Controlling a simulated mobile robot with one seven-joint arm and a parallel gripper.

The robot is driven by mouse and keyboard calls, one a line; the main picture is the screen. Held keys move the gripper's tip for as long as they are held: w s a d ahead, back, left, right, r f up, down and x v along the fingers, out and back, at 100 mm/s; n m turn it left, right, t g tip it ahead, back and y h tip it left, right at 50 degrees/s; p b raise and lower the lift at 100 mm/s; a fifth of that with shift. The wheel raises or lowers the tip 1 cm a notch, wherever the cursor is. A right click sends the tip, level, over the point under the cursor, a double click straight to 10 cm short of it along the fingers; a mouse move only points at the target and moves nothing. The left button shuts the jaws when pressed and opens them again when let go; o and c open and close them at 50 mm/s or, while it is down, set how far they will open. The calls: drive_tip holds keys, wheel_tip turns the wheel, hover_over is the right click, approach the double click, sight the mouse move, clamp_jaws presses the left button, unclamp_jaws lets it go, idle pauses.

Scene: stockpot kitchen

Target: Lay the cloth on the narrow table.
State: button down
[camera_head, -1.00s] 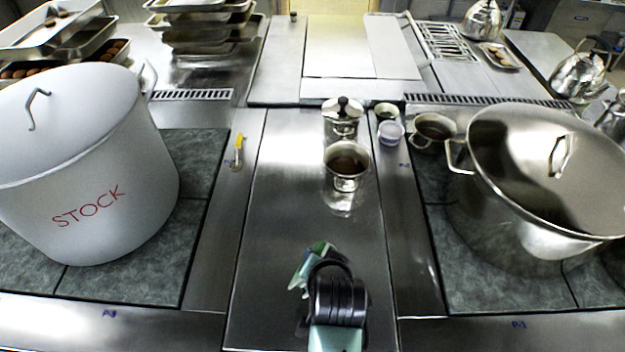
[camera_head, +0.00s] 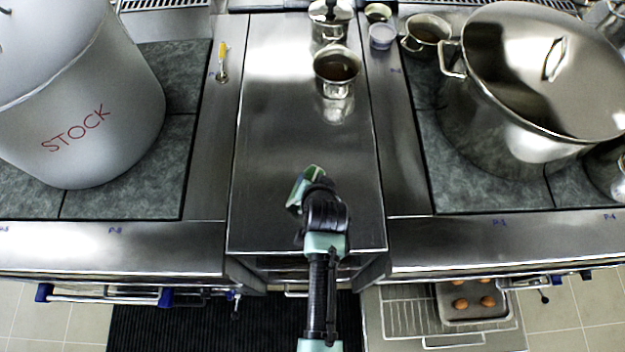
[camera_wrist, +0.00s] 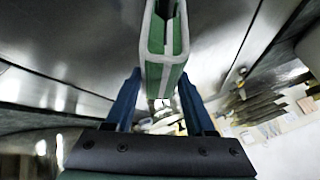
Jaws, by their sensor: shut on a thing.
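The cloth (camera_wrist: 165,50) is green with a white border and looks folded. In the wrist view it stands between the two blue fingers of my gripper (camera_wrist: 160,95), which is shut on it. In the head view a small part of the cloth (camera_head: 303,192) shows at the end of my arm, over the front half of the narrow steel table (camera_head: 275,140). My wrist hides part of it there. I cannot tell whether the cloth touches the tabletop.
A metal cup of brown liquid (camera_head: 337,68) and a moka pot (camera_head: 330,20) stand at the table's back. A white STOCK pot (camera_head: 90,110) is left, a lidded steel pot (camera_head: 500,110) right. An oven tray (camera_head: 470,300) sticks out front right. The table's middle is clear.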

drive_tip(key=shift+f, duration=0.15)
drive_tip(key=shift+c, duration=1.3)
unclamp_jaws()
